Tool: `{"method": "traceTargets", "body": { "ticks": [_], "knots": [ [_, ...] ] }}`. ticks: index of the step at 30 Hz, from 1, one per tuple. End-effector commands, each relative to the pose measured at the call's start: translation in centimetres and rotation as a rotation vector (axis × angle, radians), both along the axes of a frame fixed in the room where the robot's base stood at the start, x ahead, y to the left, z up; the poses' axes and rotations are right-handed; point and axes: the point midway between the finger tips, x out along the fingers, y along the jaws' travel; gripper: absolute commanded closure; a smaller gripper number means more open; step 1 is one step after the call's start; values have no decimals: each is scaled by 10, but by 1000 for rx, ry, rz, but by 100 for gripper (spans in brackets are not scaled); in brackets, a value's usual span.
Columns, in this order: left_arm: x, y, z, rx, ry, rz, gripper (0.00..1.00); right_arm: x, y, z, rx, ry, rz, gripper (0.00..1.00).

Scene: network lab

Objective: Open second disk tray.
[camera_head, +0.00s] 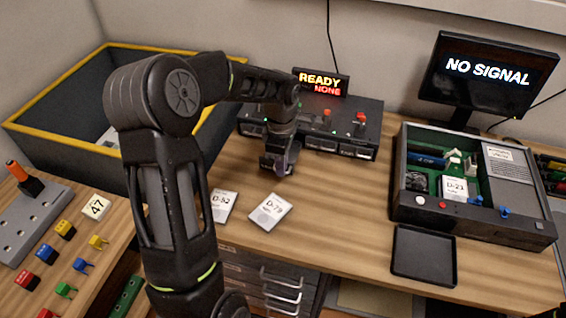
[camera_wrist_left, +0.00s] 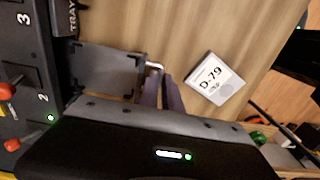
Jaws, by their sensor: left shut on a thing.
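The disk unit (camera_head: 340,130) stands at the back of the table, with several tray fronts and red-topped levers. In the left wrist view, a grey tray (camera_wrist_left: 105,72) beside the number 2 sticks out of the unit's front. It looks empty. My left gripper (camera_head: 277,163) is in front of the unit; its purple-grey fingers (camera_wrist_left: 160,92) are shut on the small handle (camera_wrist_left: 153,66) at the tray's outer end. In the head view the gripper and arm mostly hide this tray. My right gripper is not in view.
Disk D-79 (camera_head: 270,211) and disk D-52 (camera_head: 222,205) lie on the table in front of the gripper. A READY/NONE display (camera_head: 321,82) stands behind the unit. An open case (camera_head: 472,185) and a black tray (camera_head: 424,256) are at right. A large yellow-rimmed bin (camera_head: 60,92) is at left.

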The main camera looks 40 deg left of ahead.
Motion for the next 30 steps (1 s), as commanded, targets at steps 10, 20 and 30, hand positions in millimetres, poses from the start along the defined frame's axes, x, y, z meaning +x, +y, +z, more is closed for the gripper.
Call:
{"method": "traceTargets", "body": {
  "ticks": [10,20,30],
  "knots": [
    [-7,-2,0,0,-1,-2,100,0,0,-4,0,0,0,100],
    [-7,-2,0,0,0,-1,83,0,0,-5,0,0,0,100],
    [-6,-2,23,1,-4,0,83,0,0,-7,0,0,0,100]
  ]
}}
